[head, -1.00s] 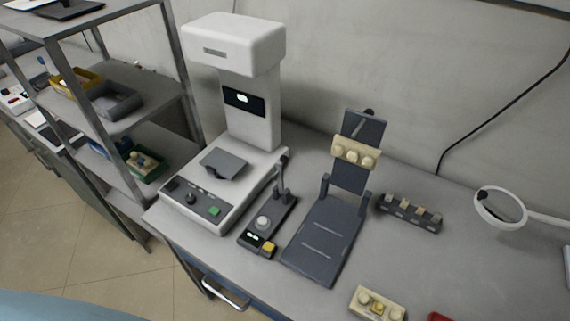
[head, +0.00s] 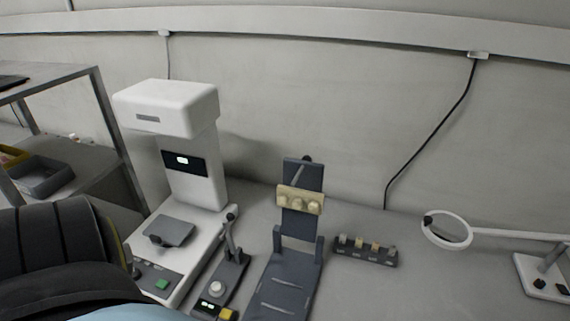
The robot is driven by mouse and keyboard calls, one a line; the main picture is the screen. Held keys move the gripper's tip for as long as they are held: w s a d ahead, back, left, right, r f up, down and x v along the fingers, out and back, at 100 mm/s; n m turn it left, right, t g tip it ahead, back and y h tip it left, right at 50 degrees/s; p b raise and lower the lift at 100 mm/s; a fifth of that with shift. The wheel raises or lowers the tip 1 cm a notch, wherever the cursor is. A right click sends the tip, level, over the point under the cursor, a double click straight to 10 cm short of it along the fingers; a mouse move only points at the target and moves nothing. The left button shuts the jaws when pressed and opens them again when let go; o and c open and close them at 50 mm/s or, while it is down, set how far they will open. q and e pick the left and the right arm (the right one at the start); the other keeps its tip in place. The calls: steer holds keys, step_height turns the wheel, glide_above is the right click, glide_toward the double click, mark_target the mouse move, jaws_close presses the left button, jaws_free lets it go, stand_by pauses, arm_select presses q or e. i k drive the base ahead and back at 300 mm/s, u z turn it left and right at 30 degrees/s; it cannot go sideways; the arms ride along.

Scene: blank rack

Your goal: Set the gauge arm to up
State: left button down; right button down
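A small dark gauge unit (head: 218,288) stands on the bench, with a round pale button, a lit display and a yellow button at its near end. A thin dark arm (head: 229,236) with a ball knob rises from its far end. This arm looks roughly upright; its exact angle is hard to tell, and I cannot be sure it is the gauge arm. Neither of my grippers shows. A dark part of my own body fills the lower left and does not visibly touch the unit.
A tall white machine (head: 194,178) stands left of the unit. A dark stand (head: 297,262) with a cream knobbed block (head: 300,200) is close on its right. A small dark rack (head: 365,252) and a ring on a white arm (head: 447,230) lie further right. Shelving (head: 112,130) is at left.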

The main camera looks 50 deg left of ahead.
mark_target(230, 216)
steer(key=z, duration=0.1)
steer(key=k, duration=1.15)
steer(key=u, duration=0.7)
steer(key=i, duration=0.45)
steer(key=z, duration=0.1)
